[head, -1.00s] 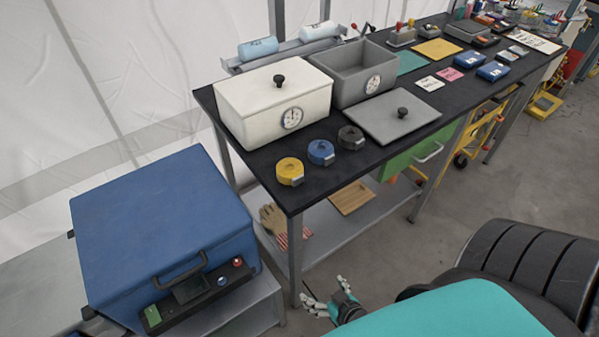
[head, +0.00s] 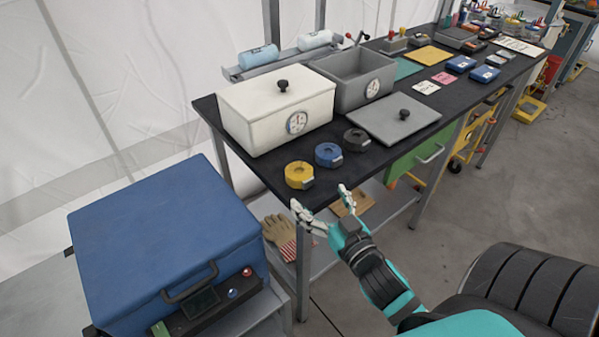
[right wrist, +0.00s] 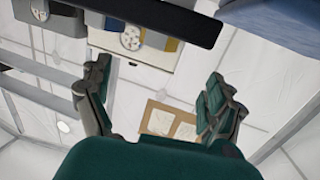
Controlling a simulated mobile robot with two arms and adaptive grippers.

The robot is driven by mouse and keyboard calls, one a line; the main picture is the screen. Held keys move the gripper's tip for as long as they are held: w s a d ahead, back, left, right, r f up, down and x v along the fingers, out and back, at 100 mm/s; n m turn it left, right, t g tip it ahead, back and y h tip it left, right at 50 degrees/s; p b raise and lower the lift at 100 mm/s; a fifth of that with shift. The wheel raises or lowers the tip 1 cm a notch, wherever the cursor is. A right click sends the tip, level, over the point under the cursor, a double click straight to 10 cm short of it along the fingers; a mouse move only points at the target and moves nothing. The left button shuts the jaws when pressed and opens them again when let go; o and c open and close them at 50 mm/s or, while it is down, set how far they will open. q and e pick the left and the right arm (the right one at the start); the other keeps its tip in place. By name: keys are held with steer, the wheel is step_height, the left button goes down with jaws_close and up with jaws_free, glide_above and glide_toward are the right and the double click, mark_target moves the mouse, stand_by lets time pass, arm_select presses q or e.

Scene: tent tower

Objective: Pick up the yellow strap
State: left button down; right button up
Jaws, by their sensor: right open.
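The yellow strap (head: 299,175) is a coiled roll lying on the near left corner of the black workbench (head: 262,165). My right gripper (head: 320,199) is open and empty just off the bench's near edge, close to the yellow strap and apart from it. In the right wrist view, which is upside down, the open fingers (right wrist: 156,98) point toward the bench edge. A small yellow patch (right wrist: 171,44) there looks like the strap. My left gripper is not in view.
A blue strap (head: 328,154) and a dark grey strap (head: 357,140) lie in a row beside the yellow one. A white lidded box (head: 262,125) stands behind. A grey lid (head: 392,122) lies to the right. A blue case (head: 150,240) stands lower left.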

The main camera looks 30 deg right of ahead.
mark_target(303, 176)
steer(key=w, duration=0.4)
steer(key=shift+w+d+f, duration=0.15)
steer(key=shift+w+d, duration=0.05)
steer(key=shift+d, duration=0.1)
steer(key=w, duration=0.1)
steer(key=w+p, duration=0.1)
steer(key=w, duration=0.1)
steer(key=w+d+f, duration=0.1)
steer(key=w, duration=0.1)
steer(key=shift+d, duration=0.1)
steer(key=shift+c, duration=0.9)
steer(key=c, duration=1.2)
